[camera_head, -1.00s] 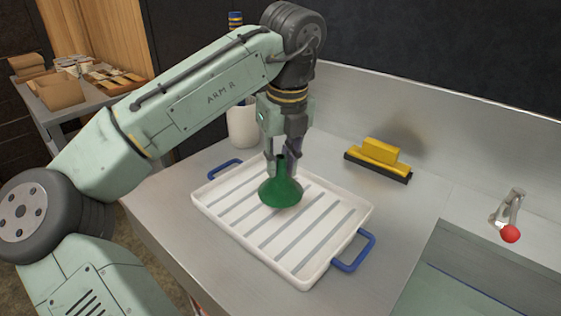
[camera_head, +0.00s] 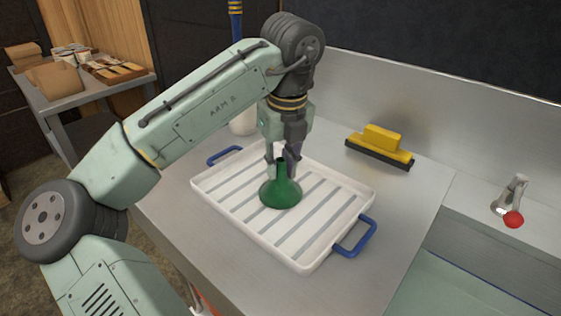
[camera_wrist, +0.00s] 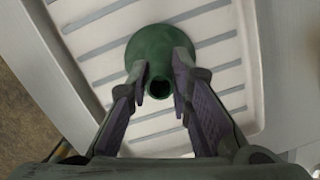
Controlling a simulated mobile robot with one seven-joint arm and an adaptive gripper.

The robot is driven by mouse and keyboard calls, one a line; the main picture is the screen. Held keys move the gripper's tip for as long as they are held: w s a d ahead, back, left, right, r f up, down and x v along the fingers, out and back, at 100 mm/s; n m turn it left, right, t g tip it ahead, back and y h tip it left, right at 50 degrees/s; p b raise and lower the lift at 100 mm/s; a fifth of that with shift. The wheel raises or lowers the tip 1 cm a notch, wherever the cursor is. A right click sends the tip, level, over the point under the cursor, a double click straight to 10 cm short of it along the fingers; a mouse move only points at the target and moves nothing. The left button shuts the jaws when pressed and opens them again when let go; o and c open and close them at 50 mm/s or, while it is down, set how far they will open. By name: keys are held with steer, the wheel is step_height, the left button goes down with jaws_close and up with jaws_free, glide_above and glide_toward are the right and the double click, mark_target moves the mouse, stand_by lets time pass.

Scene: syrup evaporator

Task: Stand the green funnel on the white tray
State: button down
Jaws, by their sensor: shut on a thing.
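My gripper (camera_head: 282,165) points down from above and is shut on the funnel's spout. In the wrist view the green funnel (camera_wrist: 150,48) shows with its spout opening between the two fingers of my gripper (camera_wrist: 166,88). The white tray (camera_wrist: 215,62) with grey stripes lies beneath it.
A yellow squeegee (camera_head: 382,141) lies behind the tray to the right. A tap with a red knob (camera_head: 513,219) stands over a basin at the right. A white container (camera_head: 243,122) is partly hidden behind my arm. Blue handles (camera_head: 356,240) stick out from the tray.

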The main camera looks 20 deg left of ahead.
steer(key=shift+f, duration=0.15)
steer(key=c, duration=1.4)
jaws_free()
steer(key=shift+o, duration=0.5)
steer(key=o, duration=0.4)
